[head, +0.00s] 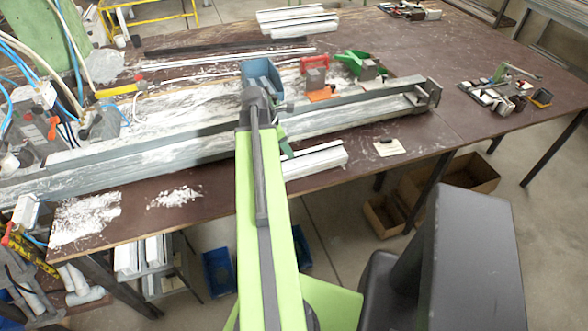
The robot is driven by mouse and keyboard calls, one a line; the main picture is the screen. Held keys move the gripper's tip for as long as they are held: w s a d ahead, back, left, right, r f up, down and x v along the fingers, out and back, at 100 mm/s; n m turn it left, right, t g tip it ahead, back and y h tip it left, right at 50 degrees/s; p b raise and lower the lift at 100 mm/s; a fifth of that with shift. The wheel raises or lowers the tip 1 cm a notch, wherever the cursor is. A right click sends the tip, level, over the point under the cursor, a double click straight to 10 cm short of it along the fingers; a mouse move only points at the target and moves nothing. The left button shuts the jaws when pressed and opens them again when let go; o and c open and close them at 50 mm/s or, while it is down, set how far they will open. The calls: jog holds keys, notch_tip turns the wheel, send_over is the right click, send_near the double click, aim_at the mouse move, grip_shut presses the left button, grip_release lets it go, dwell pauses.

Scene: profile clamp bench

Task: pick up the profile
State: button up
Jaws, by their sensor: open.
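Short white profiles (318,160) lie side by side at the front edge of the brown bench, just right of my arm. Their left ends are partly hidden by my arm. More white profiles (297,22) are stacked at the back of the bench. I cannot tell which one the task means. My gripper (287,152) is small and mostly hidden behind my green arm. It points down near the left end of the front profiles, open. I cannot tell whether it touches them.
A long grey metal clamp rail (370,104) runs across the bench (455,75) behind the front profiles. Hoses and fittings crowd the left. The bench's right middle is fairly clear.

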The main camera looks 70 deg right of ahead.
aim_at(294, 165)
jog(key=b+x, duration=0.2)
jog(key=x, duration=0.1)
jog(key=shift+f, duration=0.15)
jog(key=shift+c, duration=0.4)
grip_shut()
dwell(0.8)
